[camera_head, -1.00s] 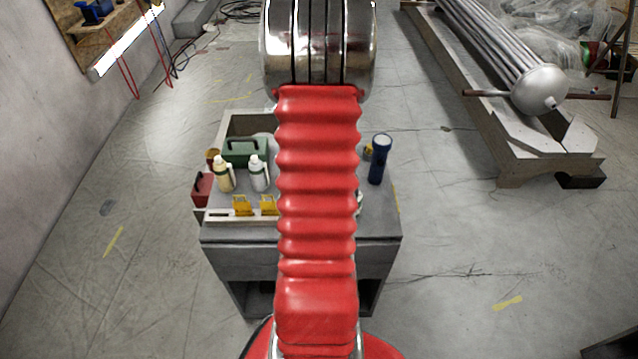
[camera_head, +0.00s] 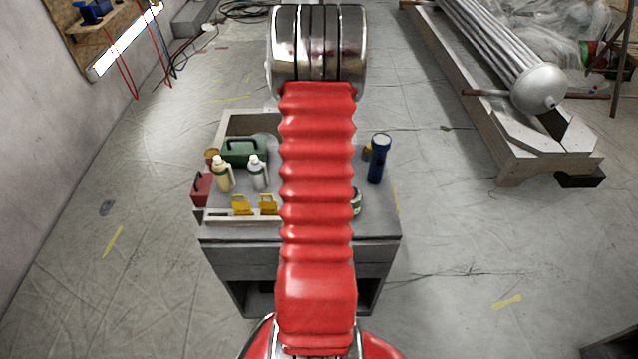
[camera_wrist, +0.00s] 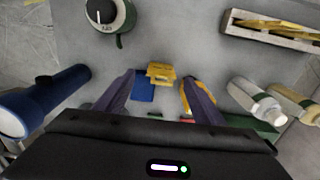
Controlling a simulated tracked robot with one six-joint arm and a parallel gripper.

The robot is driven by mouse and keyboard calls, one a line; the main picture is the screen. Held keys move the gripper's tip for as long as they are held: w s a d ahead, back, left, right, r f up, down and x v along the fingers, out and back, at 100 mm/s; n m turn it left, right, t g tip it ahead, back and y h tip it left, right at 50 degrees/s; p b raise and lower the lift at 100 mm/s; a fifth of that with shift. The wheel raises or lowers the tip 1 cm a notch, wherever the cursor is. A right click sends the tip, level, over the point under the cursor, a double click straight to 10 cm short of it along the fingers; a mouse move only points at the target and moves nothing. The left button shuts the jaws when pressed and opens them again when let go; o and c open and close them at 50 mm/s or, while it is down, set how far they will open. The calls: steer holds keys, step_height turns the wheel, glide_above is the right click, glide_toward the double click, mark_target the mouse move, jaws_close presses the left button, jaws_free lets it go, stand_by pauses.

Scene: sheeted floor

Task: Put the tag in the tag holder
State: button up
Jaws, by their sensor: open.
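In the wrist view, my gripper (camera_wrist: 157,80) is open, its two dark fingers apart. A small yellow tag (camera_wrist: 161,72) lies on the grey bench top in the gap between the fingertips, not visibly gripped. A blue piece (camera_wrist: 143,90) shows just below it, partly hidden. The pale tag holder (camera_wrist: 275,32), a slotted rail with yellow tags in it, is at upper right. In the head view the holder (camera_head: 228,217) lies along the bench's front edge, with two yellow tags (camera_head: 241,206) showing. My red arm hides the gripper and the bench's middle there.
A blue flashlight (camera_head: 380,159) stands on the bench at right. Two bottles (camera_head: 223,173), a green case (camera_head: 244,150) and a red box (camera_head: 202,189) stand at left. A round green-and-white dial object (camera_wrist: 108,16) is at upper left in the wrist view.

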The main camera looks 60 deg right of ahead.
steer(key=shift+f, duration=0.1)
steer(key=shift+a+f, duration=0.15)
steer(key=shift+f, duration=2.45)
steer(key=c, duration=1.2)
steer(key=shift+r, duration=0.2)
step_height(320, 180, up, 10)
steer(key=shift+f, duration=0.15)
